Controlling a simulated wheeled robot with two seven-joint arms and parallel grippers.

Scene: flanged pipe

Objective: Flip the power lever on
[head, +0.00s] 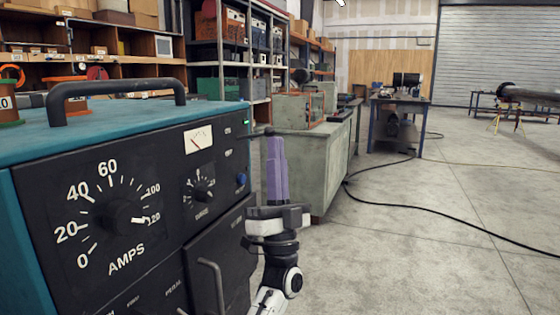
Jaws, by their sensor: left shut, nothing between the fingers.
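A teal welding machine (110,112) with a black front panel fills the left of the head view. A short dark bar (259,133) sticks out at the panel's upper right, beside a small lit green light (245,122); it looks like the power lever, but its position is hard to read. My left gripper (272,140) points up in front of the panel's right edge, its purple fingers shut and empty. Its fingertips are at the bar's outer end; I cannot tell if they touch. My right gripper is not in view.
A grey-green cabinet (312,165) stands behind my gripper. A black cable (440,223) crosses the open floor at right.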

